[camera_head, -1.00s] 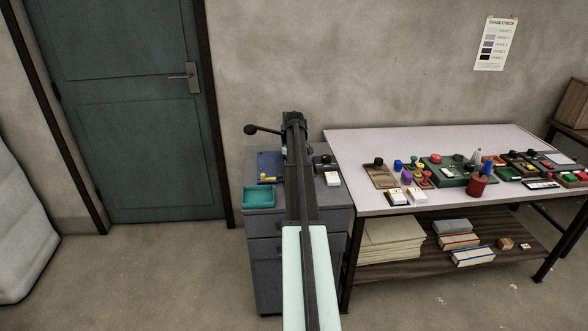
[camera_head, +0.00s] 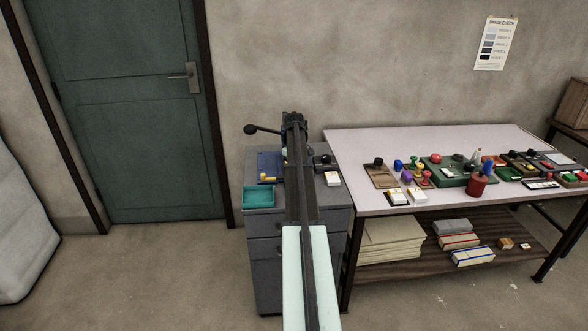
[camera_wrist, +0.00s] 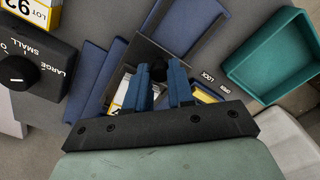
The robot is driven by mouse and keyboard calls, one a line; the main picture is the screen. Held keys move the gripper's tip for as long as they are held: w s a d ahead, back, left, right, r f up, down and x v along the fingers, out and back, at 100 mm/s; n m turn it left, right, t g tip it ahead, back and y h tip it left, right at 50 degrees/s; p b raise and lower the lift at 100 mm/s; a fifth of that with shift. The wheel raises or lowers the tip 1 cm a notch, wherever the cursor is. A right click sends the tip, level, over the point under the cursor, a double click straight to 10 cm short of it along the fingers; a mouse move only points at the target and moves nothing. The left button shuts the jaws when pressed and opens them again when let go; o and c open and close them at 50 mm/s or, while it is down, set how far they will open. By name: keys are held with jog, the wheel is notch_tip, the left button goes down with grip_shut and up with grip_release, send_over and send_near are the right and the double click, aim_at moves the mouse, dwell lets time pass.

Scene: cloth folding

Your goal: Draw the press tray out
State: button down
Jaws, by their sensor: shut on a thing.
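The blue press (camera_head: 268,163) stands on top of a grey cabinet, and my arm hides much of it in the head view. In the wrist view its blue parts (camera_wrist: 190,28) lie around a dark plate, which I take for the press tray (camera_wrist: 143,54). My gripper (camera_wrist: 166,72) points at this plate, with its two blue fingers close together and shut on a part of it. The gripped part is mostly hidden between the fingers. A white and yellow card (camera_wrist: 121,93) lies just left of the fingers.
A teal open tray (camera_wrist: 274,54) sits right of the press in the wrist view. A black dial box (camera_wrist: 28,68) and a lot-numbered block (camera_wrist: 35,10) are at the left. The grey cabinet (camera_head: 264,225) adjoins a table (camera_head: 350,145) crowded with stamps.

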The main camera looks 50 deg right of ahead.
jog(key=s+a, duration=0.6)
jog(key=shift+s, duration=0.1)
jog(key=c, duration=1)
grip_release()
jog(key=shift+o, duration=0.2)
jog(key=shift+w+d, duration=0.1)
jog(key=shift+w, duration=0.1)
